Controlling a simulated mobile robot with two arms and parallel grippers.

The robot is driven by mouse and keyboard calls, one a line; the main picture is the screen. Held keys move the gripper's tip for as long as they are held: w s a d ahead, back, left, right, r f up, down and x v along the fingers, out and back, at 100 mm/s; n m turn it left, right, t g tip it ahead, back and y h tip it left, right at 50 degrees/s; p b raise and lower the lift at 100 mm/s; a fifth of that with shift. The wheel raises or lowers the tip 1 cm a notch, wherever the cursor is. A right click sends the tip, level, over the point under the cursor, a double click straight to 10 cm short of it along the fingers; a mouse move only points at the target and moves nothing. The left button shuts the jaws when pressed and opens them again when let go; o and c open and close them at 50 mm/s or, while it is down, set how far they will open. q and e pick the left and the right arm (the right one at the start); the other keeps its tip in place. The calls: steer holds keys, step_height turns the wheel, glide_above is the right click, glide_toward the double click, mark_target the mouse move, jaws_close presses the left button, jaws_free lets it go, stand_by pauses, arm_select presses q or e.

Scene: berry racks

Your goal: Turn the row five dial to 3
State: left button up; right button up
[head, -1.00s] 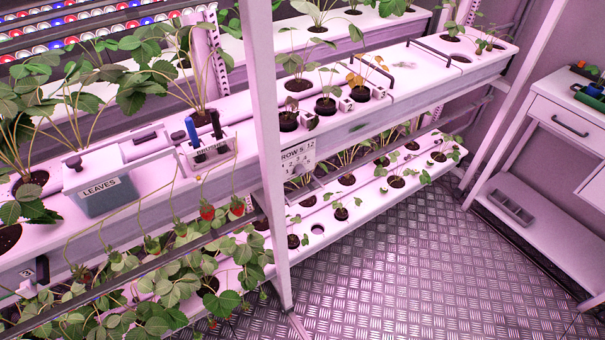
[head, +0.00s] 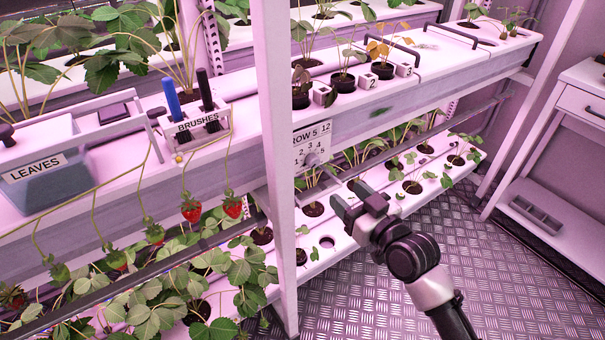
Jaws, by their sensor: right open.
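The row five dial plate (head: 309,143) is a white card marked "ROW 5 12" with an arc of numbers, fixed to the front of the upper rack channel just right of the white post. A small grey knob (head: 311,160) shows at its lower part; I cannot tell which number it points to. My right gripper (head: 345,206) is below and to the right of the dial, apart from it, over the lower planting shelf. Its jaws are open and empty, aimed up and left. My left gripper is not in view.
The white upright post (head: 272,170) stands close left of the dial. Strawberry plants with hanging berries (head: 191,208), a brush holder (head: 197,124) and a LEAVES bin (head: 45,170) are left of it. Numbered pots (head: 340,90) stand above. The metal floor (head: 430,270) is clear at right.

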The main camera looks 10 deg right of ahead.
mark_target(316, 164)
steer(key=x, duration=1)
steer(key=shift+w+a+r, duration=0.25)
steer(key=shift+r, duration=0.15)
steer(key=c, duration=0.9)
steer(key=shift+p, duration=0.35)
